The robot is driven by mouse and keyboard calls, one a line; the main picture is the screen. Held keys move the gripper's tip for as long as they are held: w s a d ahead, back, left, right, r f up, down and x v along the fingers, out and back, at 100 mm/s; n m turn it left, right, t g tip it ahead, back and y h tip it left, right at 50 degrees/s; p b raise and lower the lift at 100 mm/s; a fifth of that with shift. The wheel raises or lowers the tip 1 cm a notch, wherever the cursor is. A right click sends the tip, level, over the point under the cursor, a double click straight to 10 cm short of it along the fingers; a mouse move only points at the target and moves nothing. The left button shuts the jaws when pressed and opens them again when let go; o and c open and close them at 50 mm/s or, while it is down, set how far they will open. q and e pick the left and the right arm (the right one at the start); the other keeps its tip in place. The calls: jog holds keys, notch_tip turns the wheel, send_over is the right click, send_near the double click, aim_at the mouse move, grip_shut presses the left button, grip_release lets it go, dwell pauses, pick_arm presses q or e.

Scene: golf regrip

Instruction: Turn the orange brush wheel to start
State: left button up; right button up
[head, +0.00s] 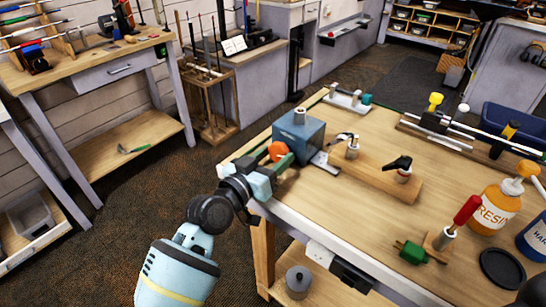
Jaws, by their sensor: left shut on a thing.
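The orange brush wheel (278,151) is on the near left side of a blue box-shaped machine (299,133) at the left end of the workbench. My left gripper (276,168) reaches in from the lower left with its fingers at the wheel, and it is shut on the wheel. The fingers hide the lower part of the wheel, so the exact contact is hard to see. My right gripper is not in view.
The workbench (330,211) holds a wooden block with black-handled clamps (376,174), a resin bottle (495,207), a red-handled tool (459,217) and a green plug-like piece (411,252). A grey pot (298,281) sits below. Floor is clear left of the bench.

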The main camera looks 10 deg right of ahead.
pick_arm(q)
jog(key=o, duration=1)
jog(key=shift+v, duration=3.9)
